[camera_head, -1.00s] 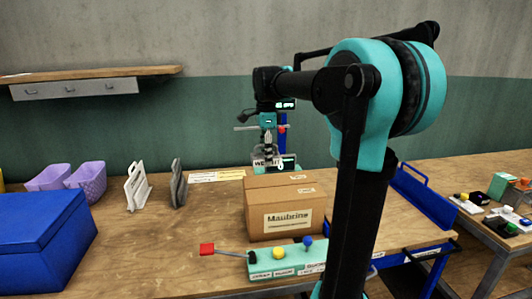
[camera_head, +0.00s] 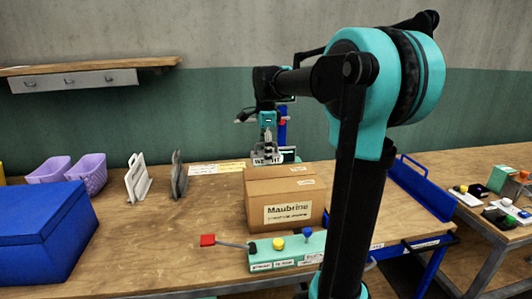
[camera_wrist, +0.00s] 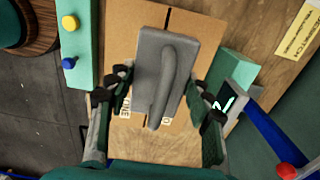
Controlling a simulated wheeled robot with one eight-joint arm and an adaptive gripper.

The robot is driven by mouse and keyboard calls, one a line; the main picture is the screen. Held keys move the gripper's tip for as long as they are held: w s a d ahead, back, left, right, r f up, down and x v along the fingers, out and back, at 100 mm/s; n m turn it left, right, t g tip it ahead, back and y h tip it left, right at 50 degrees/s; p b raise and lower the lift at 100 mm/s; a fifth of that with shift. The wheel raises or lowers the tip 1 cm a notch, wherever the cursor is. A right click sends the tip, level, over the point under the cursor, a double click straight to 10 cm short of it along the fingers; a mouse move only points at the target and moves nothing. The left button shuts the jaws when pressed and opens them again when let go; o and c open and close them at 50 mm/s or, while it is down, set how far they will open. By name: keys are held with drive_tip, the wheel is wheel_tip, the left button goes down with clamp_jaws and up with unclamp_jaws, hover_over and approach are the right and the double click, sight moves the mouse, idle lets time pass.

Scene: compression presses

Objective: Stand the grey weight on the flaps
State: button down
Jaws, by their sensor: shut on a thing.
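My gripper (camera_head: 267,142) is shut on the grey weight (camera_head: 266,158), which has a white label on its side. The weight appears over the rear part of the closed cardboard box (camera_head: 290,212) marked Maubrine. In the wrist view, the weight (camera_wrist: 188,46) and its bar handle show between the two fingers (camera_wrist: 162,88). The weight lies across the dark seam between the box's top flaps (camera_wrist: 118,30) and hides much of it. I cannot tell whether its underside touches the flaps.
A teal control panel (camera_head: 270,252) with yellow and blue knobs stands in front of the box. A blue post (camera_head: 283,128) with a red knob rises behind it. A blue bin (camera_head: 40,230) stands left; a blue rail (camera_head: 425,188) is right.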

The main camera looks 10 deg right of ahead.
wheel_tip(320, 180, down, 6)
idle(0.8)
drive_tip(key=shift+f, duration=0.6)
idle(0.8)
drive_tip(key=c, duration=0.6)
unclamp_jaws()
drive_tip(key=shift+f, duration=0.1)
wheel_tip(320, 180, up, 12)
drive_tip(key=shift+r, duration=0.1)
